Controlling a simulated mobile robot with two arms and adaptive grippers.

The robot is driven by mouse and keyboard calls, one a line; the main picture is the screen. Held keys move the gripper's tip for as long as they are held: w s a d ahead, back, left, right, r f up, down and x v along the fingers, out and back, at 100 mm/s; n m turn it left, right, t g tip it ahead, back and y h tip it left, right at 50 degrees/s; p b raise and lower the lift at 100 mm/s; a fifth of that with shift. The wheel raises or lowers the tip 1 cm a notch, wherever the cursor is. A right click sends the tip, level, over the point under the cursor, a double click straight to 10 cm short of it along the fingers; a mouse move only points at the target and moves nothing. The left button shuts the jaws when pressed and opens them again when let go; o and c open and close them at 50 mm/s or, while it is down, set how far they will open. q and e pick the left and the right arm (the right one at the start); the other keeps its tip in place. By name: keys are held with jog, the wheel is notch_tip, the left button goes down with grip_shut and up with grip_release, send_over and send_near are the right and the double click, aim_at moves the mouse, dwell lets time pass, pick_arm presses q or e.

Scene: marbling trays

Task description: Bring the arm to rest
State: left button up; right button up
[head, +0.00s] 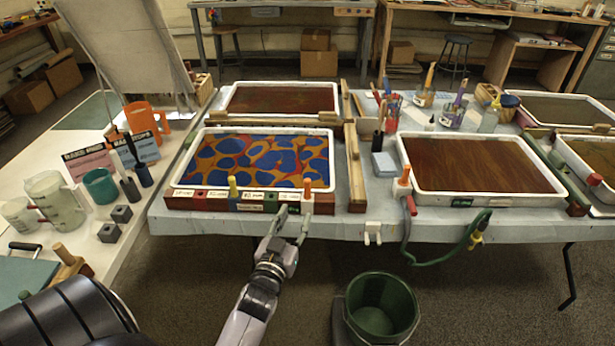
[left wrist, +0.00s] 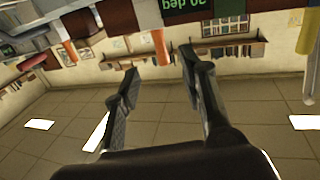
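My left gripper (head: 294,211) is at the front edge of the long table, just in front of the blue, orange and red marbled tray (head: 178,170). Its fingers are apart, with nothing visible between them. The left wrist view also shows the gripper (left wrist: 159,68) open, with a clear gap between the fingers. An orange peg (head: 307,188) stands at the tray's front rail, just beyond the fingertips in the head view. A yellow peg (head: 232,186) stands further left on that rail. I cannot tell whether the fingers touch the rail. My right gripper is not in view.
A green bucket (head: 381,308) stands on the floor right of my left arm. A hose (head: 440,262) hangs from the table front. The white side table (head: 110,225) at left holds cups and dark blocks. Open floor lies below the table front.

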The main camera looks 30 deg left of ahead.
pick_arm(q)
jog(key=shift+s+d, duration=0.1)
jog(key=shift+s, duration=0.2)
jog(key=s+d+f+m+g+h+p, duration=0.1)
jog(key=s+d+f+g+h, duration=0.2)
jog(key=f, duration=0.8)
jog(key=s+d+f+m+g, duration=0.15)
jog(key=s+d+f, duration=0.25)
jog(key=f, duration=0.7)
jog(key=s+d+f+m+g+h+p, duration=0.15)
jog(key=s+d+f+g, duration=0.25)
jog(key=f, duration=0.7)
jog(key=s+f+m+g, duration=0.1)
jog(key=s+f+g, duration=0.3)
jog(key=s, duration=1.1)
jog(key=s+f+g, duration=0.3)
jog(key=s+f, duration=0.8)
jog(key=s, duration=0.4)
jog(key=shift+a+f+m+g+h, duration=0.15)
jog(key=shift+a+m+g+h, duration=0.05)
jog(key=shift+m+g+h, duration=0.2)
jog(key=shift+s, duration=0.1)
